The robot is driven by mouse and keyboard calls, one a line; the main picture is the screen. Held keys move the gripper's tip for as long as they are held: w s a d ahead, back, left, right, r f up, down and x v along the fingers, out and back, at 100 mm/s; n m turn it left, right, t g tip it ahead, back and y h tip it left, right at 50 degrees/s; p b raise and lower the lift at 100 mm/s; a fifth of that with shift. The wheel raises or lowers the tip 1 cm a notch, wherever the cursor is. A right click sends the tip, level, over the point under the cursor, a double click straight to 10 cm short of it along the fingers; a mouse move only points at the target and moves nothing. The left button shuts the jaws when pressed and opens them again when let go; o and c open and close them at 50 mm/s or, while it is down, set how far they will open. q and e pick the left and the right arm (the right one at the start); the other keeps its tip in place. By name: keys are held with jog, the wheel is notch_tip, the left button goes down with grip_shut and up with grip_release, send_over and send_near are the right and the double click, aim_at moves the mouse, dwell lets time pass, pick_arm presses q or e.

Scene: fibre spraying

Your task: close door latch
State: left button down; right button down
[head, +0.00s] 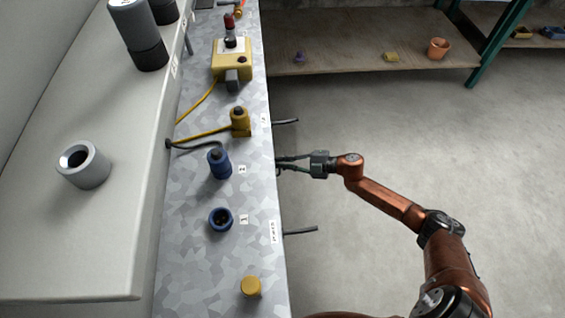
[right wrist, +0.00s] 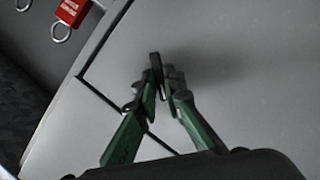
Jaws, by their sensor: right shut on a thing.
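In the right wrist view, a small dark upright piece, which looks like the door latch (right wrist: 155,62), stands out from a grey panel (right wrist: 235,75). My right gripper (right wrist: 163,82) has its green fingers closed together on it. In the head view, my right gripper (head: 283,164) is at the right side of the speckled bench, level with the blue connector. The bench edge hides the latch and door front there. A dark seam runs across the panel beside the fingers. Whether the latch is turned open or closed cannot be told. My left gripper is not in view.
Dark bars (head: 286,121) (head: 301,231) stick out from the bench side on both sides of my right gripper. A red tag or padlock (right wrist: 72,11) hangs near metal rings. The speckled bench top (head: 195,265) carries several connectors. The floor (head: 400,130) to the right is clear.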

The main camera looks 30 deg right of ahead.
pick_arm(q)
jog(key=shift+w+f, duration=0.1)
pick_arm(e)
jog(key=shift+s+f, duration=0.1)
jog(key=shift+f, duration=0.05)
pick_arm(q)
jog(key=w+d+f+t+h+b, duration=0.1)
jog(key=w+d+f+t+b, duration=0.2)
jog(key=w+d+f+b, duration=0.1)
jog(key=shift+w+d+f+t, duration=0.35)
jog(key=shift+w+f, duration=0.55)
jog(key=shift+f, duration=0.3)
pick_arm(e)
jog(key=shift+a+f+n+t+y, duration=0.15)
jog(key=shift+n+t, duration=0.3)
jog(key=shift+n, duration=0.65)
jog(key=shift+d+f+n+t+y, duration=0.15)
jog(key=shift+n+t, duration=0.35)
jog(key=shift+n, duration=0.6)
jog(key=shift+a+n+t+y, duration=0.15)
jog(key=shift+n+t, duration=0.3)
jog(key=shift+n, duration=0.65)
jog(key=shift+s, duration=0.1)
jog(key=c, duration=2)
grip_release()
jog(key=shift+r, duration=0.1)
jog(key=shift+c, duration=0.2)
